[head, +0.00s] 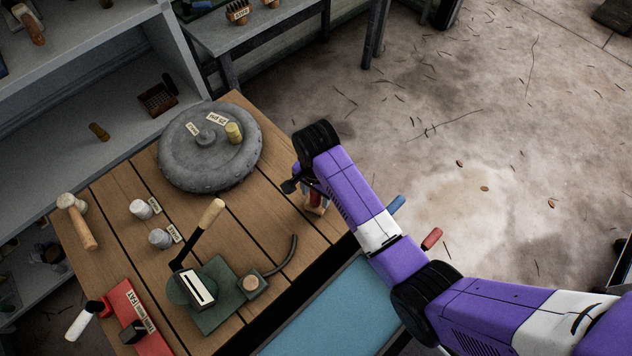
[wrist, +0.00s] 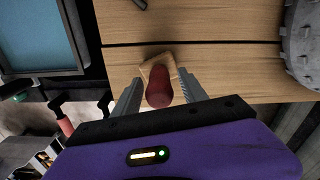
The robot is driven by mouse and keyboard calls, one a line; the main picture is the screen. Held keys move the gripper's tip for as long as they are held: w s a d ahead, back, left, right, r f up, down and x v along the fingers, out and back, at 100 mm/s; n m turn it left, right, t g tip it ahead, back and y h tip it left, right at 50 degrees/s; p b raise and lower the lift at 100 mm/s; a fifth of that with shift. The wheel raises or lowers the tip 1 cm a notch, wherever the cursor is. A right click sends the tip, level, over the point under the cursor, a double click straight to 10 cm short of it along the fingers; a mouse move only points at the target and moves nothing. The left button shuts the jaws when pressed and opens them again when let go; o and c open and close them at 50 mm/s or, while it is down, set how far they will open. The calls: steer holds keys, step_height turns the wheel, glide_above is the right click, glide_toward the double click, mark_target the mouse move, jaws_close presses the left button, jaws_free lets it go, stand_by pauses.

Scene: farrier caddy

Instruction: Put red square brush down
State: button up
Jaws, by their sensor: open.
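The red square brush shows in the wrist view (wrist: 159,92) as a rounded red handle above a square, pale wooden base. It appears to stand on the wooden table (wrist: 225,55) close to the table's edge. My gripper (wrist: 160,79) is open, with one finger on each side of the brush and small gaps to the handle. In the head view my gripper (head: 313,190) is low over the right edge of the table, and the brush (head: 317,207) is mostly hidden beneath it.
A blue-topped caddy (head: 330,315) adjoins the table.

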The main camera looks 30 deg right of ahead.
step_height(320, 180, up, 10)
steer(key=shift+r, duration=0.1)
stand_by(0.7)
